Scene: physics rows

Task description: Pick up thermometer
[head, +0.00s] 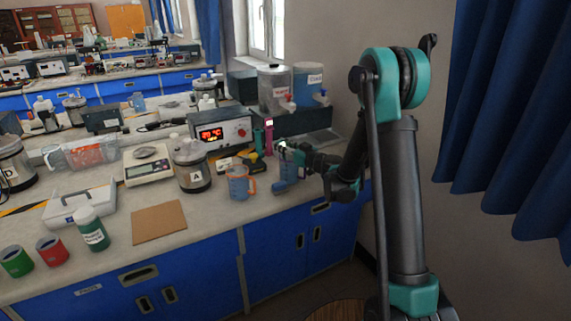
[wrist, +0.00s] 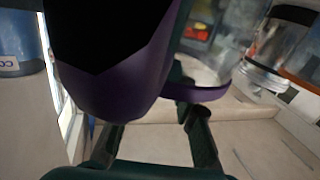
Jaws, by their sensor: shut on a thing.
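My gripper (head: 284,150) is low over the bench's right end, beside the blue cup. In the wrist view, its two dark fingers (wrist: 158,128) stand on either side of the frame's middle. A large black and purple thing (wrist: 115,98) fills the upper left, very close to the camera. It looks like the thermometer in my grip, but it is cut off by the frame and its contact with the fingers is hidden. In the head view, my gripper hides most of what it holds.
The heater box (head: 222,131) with a red display and two tanks (head: 275,88) stand behind. A brown board (head: 158,222) lies farther left.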

